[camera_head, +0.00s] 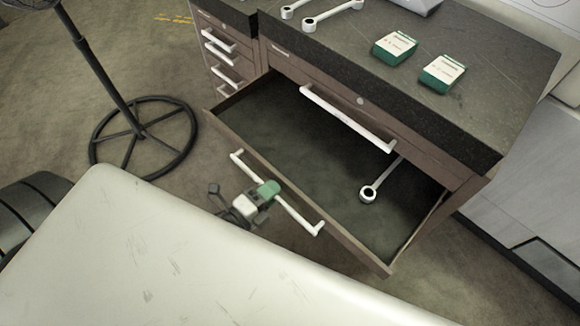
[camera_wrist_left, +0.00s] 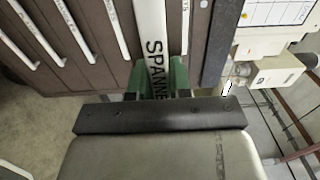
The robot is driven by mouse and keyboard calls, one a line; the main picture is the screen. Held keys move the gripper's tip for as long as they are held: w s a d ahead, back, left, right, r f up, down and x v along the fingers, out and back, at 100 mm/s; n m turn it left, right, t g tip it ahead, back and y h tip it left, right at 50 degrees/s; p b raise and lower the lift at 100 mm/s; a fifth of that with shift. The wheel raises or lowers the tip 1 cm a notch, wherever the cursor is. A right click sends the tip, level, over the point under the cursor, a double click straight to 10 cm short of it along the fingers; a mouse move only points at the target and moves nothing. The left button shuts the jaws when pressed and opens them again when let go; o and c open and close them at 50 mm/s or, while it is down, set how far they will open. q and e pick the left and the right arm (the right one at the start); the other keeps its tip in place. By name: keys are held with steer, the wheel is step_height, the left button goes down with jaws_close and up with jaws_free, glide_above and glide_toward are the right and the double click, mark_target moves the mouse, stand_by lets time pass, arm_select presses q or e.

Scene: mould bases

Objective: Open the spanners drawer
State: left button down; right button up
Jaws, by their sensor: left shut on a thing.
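The spanners drawer (camera_head: 290,145) is pulled far out of the brown cabinet, and its inside shows. One spanner (camera_head: 370,190) lies in it toward the right. The white bar handle (camera_head: 298,215) is on the drawer's front. My left gripper (camera_head: 270,190) has green fingertips and is shut on this handle near its middle. In the left wrist view the handle (camera_wrist_left: 152,25), with the lettering "SPANNE" visible, runs between the green fingers (camera_wrist_left: 157,78); the rest of the word is hidden. My right gripper is not in view.
Above the open drawer is a closed drawer with a white handle (camera_head: 348,118). The dark worktop (camera_head: 470,50) carries two green boxes (camera_head: 395,48) and large spanners (camera_head: 333,14). A black round-based stand (camera_head: 145,135) is at the left. Smaller drawers (camera_head: 222,60) are closed.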

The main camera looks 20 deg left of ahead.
arm_select(q)
steer(key=v, duration=0.7)
steer(key=shift+s, duration=0.25)
steer(key=shift+a, duration=0.1)
steer(key=c, duration=1.1)
jaws_free()
steer(key=shift+c, duration=0.2)
steer(key=shift+o, duration=0.5)
steer(key=b+v, duration=0.2)
steer(key=v, duration=0.9)
